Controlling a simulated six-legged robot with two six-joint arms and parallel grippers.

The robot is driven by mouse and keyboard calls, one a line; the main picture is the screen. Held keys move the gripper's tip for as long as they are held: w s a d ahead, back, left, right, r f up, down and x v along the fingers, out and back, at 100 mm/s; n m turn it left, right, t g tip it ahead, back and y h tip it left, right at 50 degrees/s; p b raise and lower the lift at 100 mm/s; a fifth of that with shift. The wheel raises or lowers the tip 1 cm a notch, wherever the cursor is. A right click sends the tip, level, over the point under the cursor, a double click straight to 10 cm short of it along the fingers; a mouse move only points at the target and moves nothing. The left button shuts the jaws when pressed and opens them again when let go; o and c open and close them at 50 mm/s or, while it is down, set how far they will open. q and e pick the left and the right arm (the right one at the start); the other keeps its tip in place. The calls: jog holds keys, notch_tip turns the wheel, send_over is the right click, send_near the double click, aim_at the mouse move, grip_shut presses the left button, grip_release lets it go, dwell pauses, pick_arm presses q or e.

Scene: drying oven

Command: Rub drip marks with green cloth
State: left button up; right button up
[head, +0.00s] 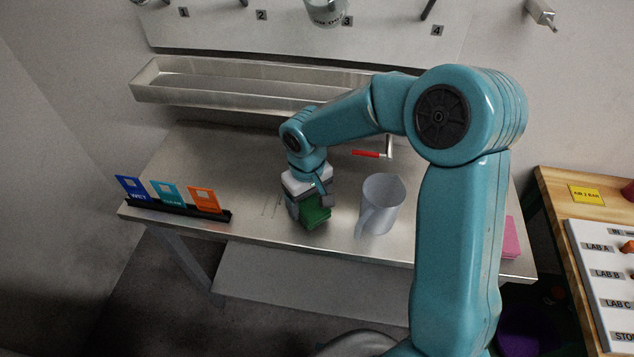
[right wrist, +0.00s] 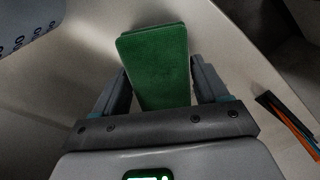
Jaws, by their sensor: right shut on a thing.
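My right gripper (head: 311,201) is shut on the green cloth (head: 314,215), a folded pad, at the steel table near its front edge. In the right wrist view the green cloth (right wrist: 156,60) sits between the two fingers. I cannot tell whether the cloth touches the table. Faint thin drip marks (head: 270,205) show on the tabletop just left of the gripper. Any marks under the cloth are hidden. My left gripper is not in view.
A translucent jug (head: 381,206) stands right of the gripper. A black rack with blue, teal and orange cards (head: 204,200) lies at the table's left. A red-handled tool (head: 368,154) is behind. A pink item (head: 511,238) is at the right edge. A steel trough (head: 225,88) runs along the back.

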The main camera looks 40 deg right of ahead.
aim_at(310, 201)
jog(key=shift+s+d+r+p, duration=0.25)
jog(key=shift+d+r+p, duration=0.05)
jog(key=shift+r, duration=0.1)
jog(key=shift+f, duration=0.3)
jog(key=shift+w+a+r+p, duration=0.25)
jog(key=shift+w+r+p, duration=0.2)
jog(key=shift+p, duration=0.1)
jog(key=shift+s+d+r+p, duration=0.1)
jog(key=shift+s+r+p, duration=0.1)
jog(key=shift+r+p, duration=0.3)
jog(key=shift+s+d+r+p, duration=0.15)
jog(key=shift+r+p, duration=0.1)
jog(key=shift+r, duration=0.45)
jog(key=shift+w+a+r+p, duration=0.15)
jog(key=shift+r+p, duration=0.3)
jog(key=shift+r, duration=0.1)
jog(key=shift+w+a+r+p, duration=0.1)
jog(key=shift+r+p, duration=0.3)
jog(key=shift+r, duration=0.1)
jog(key=shift+s+d+r+p, duration=0.15)
jog(key=shift+s+r+p, duration=0.15)
jog(key=shift+r, duration=0.25)
jog(key=shift+w+f, duration=0.15)
jog(key=shift+w, duration=0.1)
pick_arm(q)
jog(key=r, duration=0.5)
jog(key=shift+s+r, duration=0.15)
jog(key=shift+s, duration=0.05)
